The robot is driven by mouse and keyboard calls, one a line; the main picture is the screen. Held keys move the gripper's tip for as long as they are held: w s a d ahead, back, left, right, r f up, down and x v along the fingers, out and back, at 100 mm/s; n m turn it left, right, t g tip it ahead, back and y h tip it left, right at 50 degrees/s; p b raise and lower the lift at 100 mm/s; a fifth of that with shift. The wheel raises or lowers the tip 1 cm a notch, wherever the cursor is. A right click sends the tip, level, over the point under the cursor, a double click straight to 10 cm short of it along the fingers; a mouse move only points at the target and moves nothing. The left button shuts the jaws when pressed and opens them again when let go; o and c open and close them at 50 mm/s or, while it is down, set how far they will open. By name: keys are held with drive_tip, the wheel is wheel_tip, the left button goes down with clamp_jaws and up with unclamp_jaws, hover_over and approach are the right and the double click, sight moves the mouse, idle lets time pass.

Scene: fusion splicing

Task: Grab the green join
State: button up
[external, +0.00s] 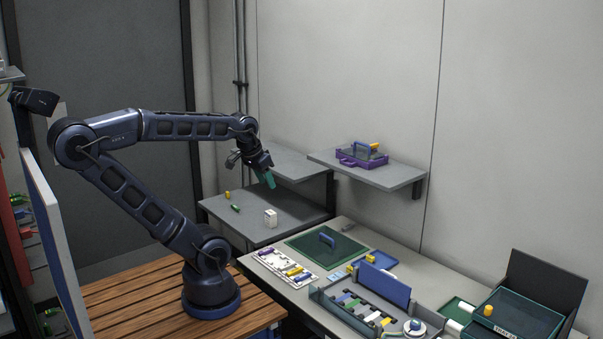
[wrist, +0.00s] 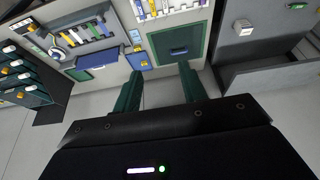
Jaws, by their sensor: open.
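A small green piece (external: 236,208), which looks like the green join, lies on the grey side table (external: 290,229) at the back, near a small yellow piece (external: 227,194). My gripper (external: 268,180) is above that table, to the right of the green piece and well apart from it. Its green fingers point down. In the wrist view my gripper (wrist: 160,82) has its two fingers spread with nothing between them.
A white box (external: 270,218) stands on the side table; it also shows in the wrist view (wrist: 243,27). A shelf (external: 400,175) with a purple tray is on the wall. The workbench holds a green mat (external: 340,255), a strip of coloured pieces (external: 268,262) and a blue-lidded unit (external: 384,283).

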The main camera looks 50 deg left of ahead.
drive_tip(key=w+a+f+n+g, duration=0.3)
drive_tip(key=w+a+n, duration=0.6)
drive_tip(key=w+a, duration=1.55)
drive_tip(key=w+a+f+n, duration=0.1)
drive_tip(key=a+f+n, duration=0.1)
drive_tip(key=a+f, duration=0.5)
drive_tip(key=w+a+f+n, duration=0.2)
drive_tip(key=a+f, duration=0.2)
drive_tip(key=a, duration=0.7)
drive_tip(key=s+a+f+n, duration=0.1)
drive_tip(key=a+f, duration=0.4)
drive_tip(key=f, duration=0.1)
drive_tip(key=s+a+f+n+g, duration=0.1)
drive_tip(key=s+a+f, duration=0.1)
drive_tip(key=a+f, duration=0.4)
drive_tip(key=s+a+f+n, duration=0.1)
drive_tip(key=a+f, duration=0.5)
drive_tip(key=f, duration=0.2)
drive_tip(key=shift+s+n+g, duration=0.15)
drive_tip(key=shift+n+g, duration=0.15)
drive_tip(key=shift+n, duration=0.1)
drive_tip(key=shift+a+f, duration=0.2)
drive_tip(key=shift+f, duration=1.15)
drive_tip(key=shift+a+f, duration=0.2)
drive_tip(key=shift+f, duration=1.1)
clamp_jaws()
